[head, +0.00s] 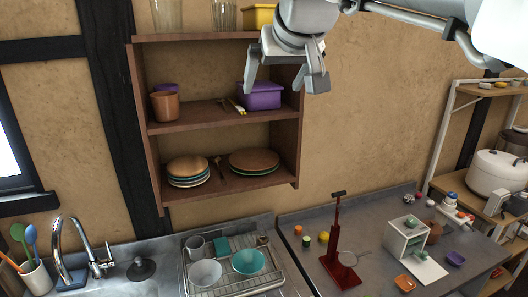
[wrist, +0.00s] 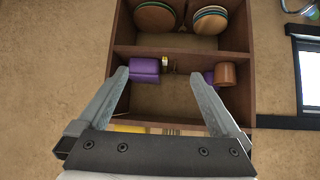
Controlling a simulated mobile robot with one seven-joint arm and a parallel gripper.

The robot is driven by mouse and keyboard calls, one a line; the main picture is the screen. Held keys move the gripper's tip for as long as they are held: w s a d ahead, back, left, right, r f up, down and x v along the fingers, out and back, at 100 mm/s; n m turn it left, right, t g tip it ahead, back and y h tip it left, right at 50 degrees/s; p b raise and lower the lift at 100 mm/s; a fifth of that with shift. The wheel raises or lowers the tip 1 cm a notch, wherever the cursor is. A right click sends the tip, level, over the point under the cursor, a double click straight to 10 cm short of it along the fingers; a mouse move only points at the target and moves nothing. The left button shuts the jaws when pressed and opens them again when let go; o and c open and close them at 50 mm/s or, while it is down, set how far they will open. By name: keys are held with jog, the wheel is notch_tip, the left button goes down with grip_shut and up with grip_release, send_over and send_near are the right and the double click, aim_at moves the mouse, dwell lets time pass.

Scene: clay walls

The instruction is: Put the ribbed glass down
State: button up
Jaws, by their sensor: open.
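Two clear glasses stand on the top board of the wall shelf, cut off by the upper edge of the head view: one at left (head: 166,15) and one nearer the middle (head: 224,14). Both seem to have vertical lines, and I cannot tell for sure which is the ribbed glass. My gripper (head: 286,92) is open and empty in front of the shelf's upper right part, to the right of and below the glasses. In the wrist view, which looks upside down, the open fingers (wrist: 160,76) frame the middle compartment with nothing between them. No glass shows there.
The brown shelf (head: 212,197) holds a yellow box (head: 258,16) on top, a purple box (head: 262,96) and a copper-coloured cup (head: 165,106) in the middle, and plates (head: 188,170) below. A dish rack (head: 230,284) and sink lie beneath. A red stand (head: 338,262) rises from the counter.

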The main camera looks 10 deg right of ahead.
jog(key=s+d+f+g, duration=0.2)
jog(key=s+f, duration=0.8)
jog(key=f, duration=0.2)
jog(key=s+d+f+m+g, duration=0.1)
jog(key=s+d+f+g, duration=0.1)
jog(key=s+f, duration=0.9)
notch_tip(320, 180, down, 2)
jog(key=shift+f+h, duration=0.1)
jog(key=shift+h, duration=0.3)
jog(key=shift+s+d, duration=0.1)
